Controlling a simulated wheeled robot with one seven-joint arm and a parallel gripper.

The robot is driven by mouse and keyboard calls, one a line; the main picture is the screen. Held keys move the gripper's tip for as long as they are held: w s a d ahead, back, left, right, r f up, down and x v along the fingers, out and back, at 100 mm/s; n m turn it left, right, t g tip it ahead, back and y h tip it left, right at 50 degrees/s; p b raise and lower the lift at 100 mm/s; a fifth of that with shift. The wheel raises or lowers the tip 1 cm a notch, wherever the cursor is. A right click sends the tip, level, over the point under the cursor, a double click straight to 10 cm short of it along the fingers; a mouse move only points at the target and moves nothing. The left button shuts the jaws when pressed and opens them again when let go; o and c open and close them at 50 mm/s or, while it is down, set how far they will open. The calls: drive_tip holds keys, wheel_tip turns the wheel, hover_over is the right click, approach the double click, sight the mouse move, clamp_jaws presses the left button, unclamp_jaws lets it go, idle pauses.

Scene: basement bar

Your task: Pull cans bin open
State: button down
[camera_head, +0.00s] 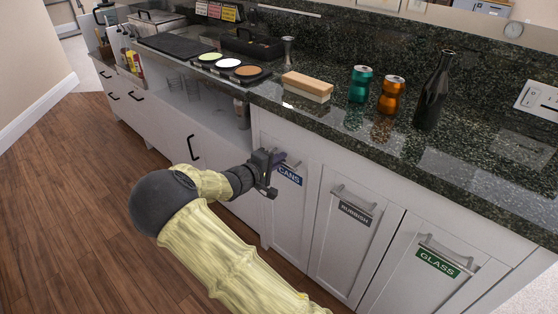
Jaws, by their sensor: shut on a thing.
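The cans bin (289,205) is a white cabinet front with a blue "CANS" label (290,175) near its top. It looks flush or nearly flush with the fronts beside it. My gripper (278,161) is at the bar handle above the label, coming from the left, and is shut on the handle. The gripper body hides most of the handle and part of the label's left end.
To the right are the rubbish bin (342,238) and the glass bin (428,277). Wooden floor (70,200) is open at left.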

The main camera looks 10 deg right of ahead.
drive_tip(key=f+p+v, duration=0.2)
drive_tip(key=v, duration=1)
drive_tip(key=f+p+v, duration=0.3)
drive_tip(key=v, duration=1)
drive_tip(key=shift+s+a+p, duration=0.3)
drive_tip(key=shift+s+a, duration=0.1)
drive_tip(key=shift+s, duration=0.1)
drive_tip(key=c, duration=1.6)
unclamp_jaws()
drive_tip(key=shift+o, duration=0.2)
drive_tip(key=p+v, duration=0.2)
drive_tip(key=v, duration=1.5)
drive_tip(key=shift+a, duration=0.15)
drive_tip(key=shift+s, duration=0.15)
